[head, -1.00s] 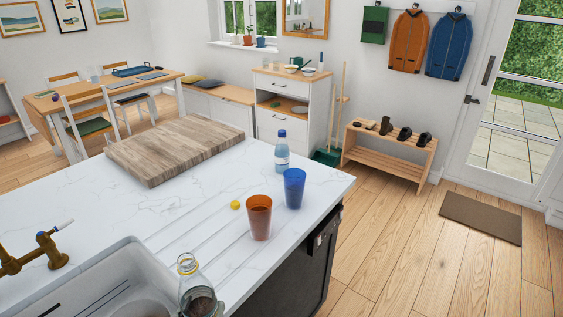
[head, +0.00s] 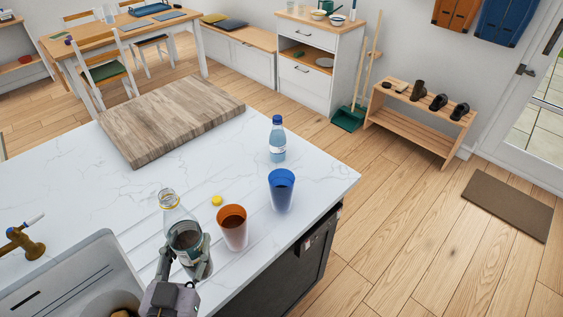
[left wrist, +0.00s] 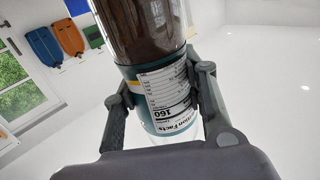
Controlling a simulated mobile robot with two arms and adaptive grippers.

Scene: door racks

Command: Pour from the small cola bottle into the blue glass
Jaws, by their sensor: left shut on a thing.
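The open cola bottle (head: 172,216) is clear with dark liquid in it and stands roughly upright, at the left of the orange glass, in the head view. My left gripper (head: 190,258) is shut around its lower part. In the left wrist view the bottle's label (left wrist: 168,98) sits between the fingers (left wrist: 160,97), with dark liquid beside it. The blue glass (head: 281,192) stands upright on the white counter, right of and beyond the orange glass; its inside looks dark. Whether the bottle's base touches the counter cannot be told. My right gripper is not in view.
An orange glass (head: 233,232) stands between the bottle and the blue glass. A yellow cap (head: 217,200) lies beyond it. A blue-capped water bottle (head: 277,140) stands behind the blue glass. A wooden board (head: 170,118) lies at the back; the sink (head: 75,275) is at left.

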